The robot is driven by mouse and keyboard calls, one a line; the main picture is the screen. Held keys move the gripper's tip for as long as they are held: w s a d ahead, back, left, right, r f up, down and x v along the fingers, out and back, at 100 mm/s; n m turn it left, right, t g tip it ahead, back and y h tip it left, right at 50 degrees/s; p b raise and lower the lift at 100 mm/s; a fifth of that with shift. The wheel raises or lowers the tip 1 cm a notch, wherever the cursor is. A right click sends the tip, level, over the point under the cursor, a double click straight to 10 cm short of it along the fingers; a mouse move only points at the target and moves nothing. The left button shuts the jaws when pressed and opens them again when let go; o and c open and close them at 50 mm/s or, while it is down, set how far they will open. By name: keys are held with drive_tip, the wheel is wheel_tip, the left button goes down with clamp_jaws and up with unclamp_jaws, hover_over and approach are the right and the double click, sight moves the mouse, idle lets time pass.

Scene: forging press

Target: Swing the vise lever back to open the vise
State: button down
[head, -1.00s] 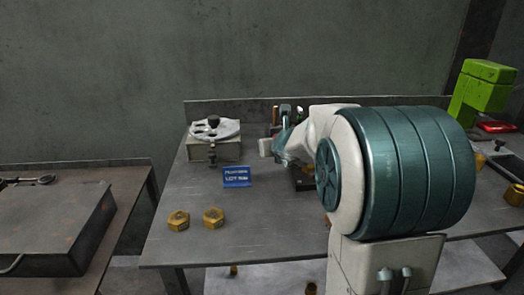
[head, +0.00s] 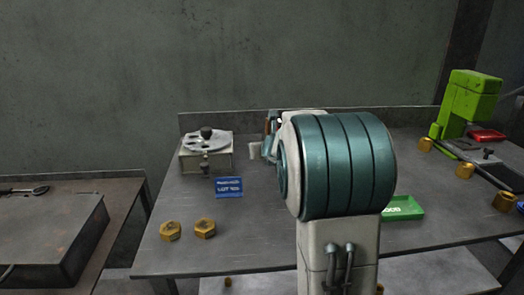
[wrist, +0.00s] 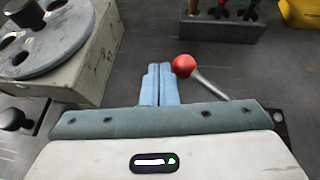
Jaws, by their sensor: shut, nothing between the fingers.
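The vise lever (wrist: 209,84) shows in the wrist view as a grey rod with a red ball knob (wrist: 183,65) at its end. The knob is just right of my fingertips; I cannot tell whether they touch. My gripper (wrist: 160,70) has its two blue fingers together, with nothing between them. The vise body is mostly hidden under my gripper; only a dark corner (wrist: 279,122) that may be part of it shows at the right.
A pale box with a round slotted plate (head: 206,157) stands left of my gripper. A tool holder (wrist: 222,24) is beyond the knob. A blue sign (head: 229,187), brass nuts (head: 170,231), a green tray (head: 404,209) and a green press (head: 467,105) are on the bench.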

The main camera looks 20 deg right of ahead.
drive_tip(key=shift+a, duration=0.1)
idle(0.3)
drive_tip(key=shift+s+a, duration=0.25)
drive_tip(key=shift+a, duration=0.05)
drive_tip(key=s+a+r+p, duration=0.1)
drive_tip(key=s+a+r, duration=0.4)
drive_tip(key=s+a, duration=0.3)
drive_tip(key=shift+a+r, duration=0.15)
drive_tip(key=shift+a, duration=0.25)
